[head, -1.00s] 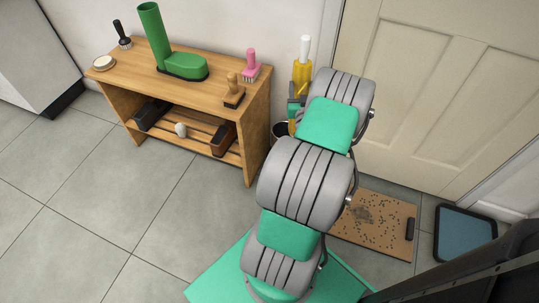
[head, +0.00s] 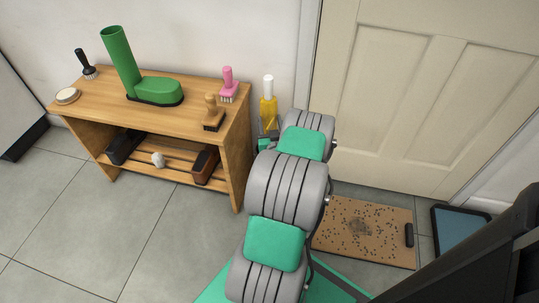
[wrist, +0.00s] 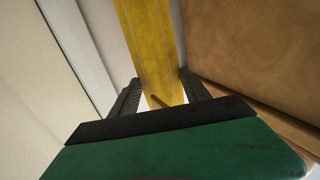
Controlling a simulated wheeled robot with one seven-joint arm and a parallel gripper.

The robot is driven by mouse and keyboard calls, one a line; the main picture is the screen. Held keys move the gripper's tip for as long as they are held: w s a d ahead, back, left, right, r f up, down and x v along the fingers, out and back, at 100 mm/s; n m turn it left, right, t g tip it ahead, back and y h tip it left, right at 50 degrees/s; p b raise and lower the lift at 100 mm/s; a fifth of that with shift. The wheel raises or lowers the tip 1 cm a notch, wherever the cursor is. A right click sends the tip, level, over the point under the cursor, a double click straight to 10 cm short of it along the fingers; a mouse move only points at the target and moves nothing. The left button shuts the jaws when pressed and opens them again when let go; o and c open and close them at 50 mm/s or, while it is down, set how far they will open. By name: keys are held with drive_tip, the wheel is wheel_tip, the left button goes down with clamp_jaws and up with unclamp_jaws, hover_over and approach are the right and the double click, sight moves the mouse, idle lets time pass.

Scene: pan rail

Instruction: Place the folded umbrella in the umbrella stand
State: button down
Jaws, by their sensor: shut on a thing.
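The folded umbrella is yellow with a white handle. In the head view it (head: 268,112) stands roughly upright by the wall, just right of the wooden bench. My gripper (wrist: 160,78) is shut on the yellow part, with one dark finger on each side in the wrist view. In the head view my gripper (head: 267,138) is partly covered by my arm. The umbrella's lower end is hidden in both views. The umbrella stand is not visible now, so I cannot tell whether the umbrella's end is inside it.
The wooden bench (head: 190,119) holds a green boot (head: 122,65), brushes and a tin, with shoes on its lower shelf. A cream door (head: 400,90) is at the right. A brown doormat (head: 360,225) and a blue-grey tray (head: 460,228) lie before it. Floor at left is clear.

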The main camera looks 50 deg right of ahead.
wheel_tip(320, 180, down, 16)
drive_tip(key=b, duration=0.6)
drive_tip(key=shift+r+b, duration=0.2)
drive_tip(key=shift+b, duration=0.15)
drive_tip(key=shift+f, duration=0.2)
drive_tip(key=c, duration=0.5)
unclamp_jaws()
drive_tip(key=p+v, duration=0.7)
drive_tip(key=v, duration=0.5)
drive_tip(key=shift+r, duration=0.25)
